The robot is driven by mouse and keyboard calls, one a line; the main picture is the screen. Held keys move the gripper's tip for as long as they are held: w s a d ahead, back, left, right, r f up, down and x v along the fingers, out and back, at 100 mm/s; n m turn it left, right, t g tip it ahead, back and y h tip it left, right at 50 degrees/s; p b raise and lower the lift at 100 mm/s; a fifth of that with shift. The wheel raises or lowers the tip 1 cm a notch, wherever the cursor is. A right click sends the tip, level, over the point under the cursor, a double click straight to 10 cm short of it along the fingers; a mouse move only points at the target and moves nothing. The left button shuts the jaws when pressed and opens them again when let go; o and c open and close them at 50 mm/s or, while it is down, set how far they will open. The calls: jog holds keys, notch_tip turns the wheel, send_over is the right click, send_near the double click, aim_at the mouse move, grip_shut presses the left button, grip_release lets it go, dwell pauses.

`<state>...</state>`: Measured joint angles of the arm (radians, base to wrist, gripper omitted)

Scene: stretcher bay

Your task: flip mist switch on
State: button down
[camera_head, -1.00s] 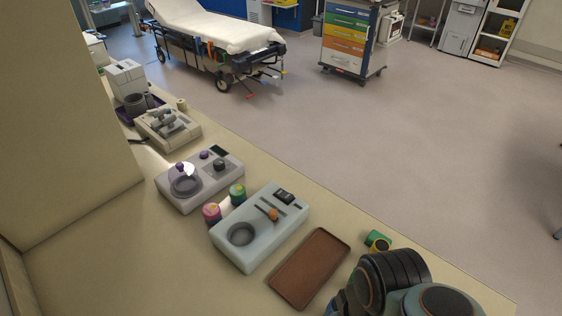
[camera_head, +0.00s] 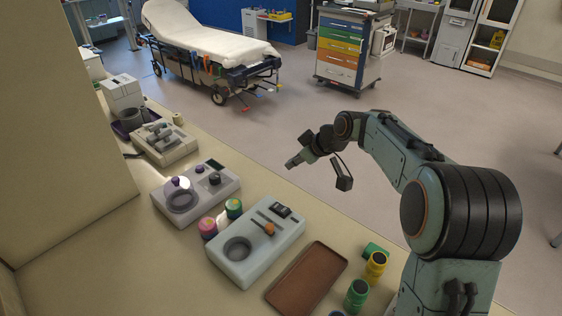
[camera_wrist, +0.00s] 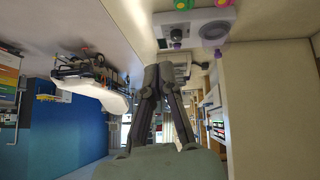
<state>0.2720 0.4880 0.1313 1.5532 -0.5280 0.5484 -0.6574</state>
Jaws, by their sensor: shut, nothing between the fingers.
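A pale blue-grey device (camera_head: 256,243) stands on the counter with a round dark well, a slot with an orange knob (camera_head: 269,229) and a dark switch (camera_head: 281,210) at its far end. I cannot read which way the switch is set. A second light device (camera_head: 196,195) behind it has a round well, a dark knob, a purple knob and a small dark panel. Neither shows a readable mist label. My gripper (camera_head: 290,164) is shut and empty, out past the counter edge, right of and above the second device. Its fingers (camera_wrist: 157,72) are together in the wrist view.
A pink-purple jar (camera_head: 207,228) and a green-topped jar (camera_head: 234,208) stand between the devices. A brown tray (camera_head: 308,279), a yellow bottle (camera_head: 375,266) and a green bottle (camera_head: 356,294) are nearer. A beige machine (camera_head: 163,141) stands farther back.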

jog(key=d+f+m+g, duration=0.1)
jog(key=d+f, duration=0.2)
jog(key=f, duration=0.4)
jog(key=shift+w, duration=0.15)
send_over(283, 209)
jog(key=f, duration=0.8)
jog(key=shift+s+d+f, duration=0.3)
jog(key=shift+s+d, duration=0.05)
jog(key=shift+s, duration=0.05)
jog(key=shift+s+d+f, duration=0.1)
jog(key=shift+f, duration=0.45)
jog(key=shift+s+d+f, duration=0.1)
jog(key=shift+f, duration=0.45)
jog(key=shift+d+f, duration=0.1)
jog(key=shift+f, duration=0.5)
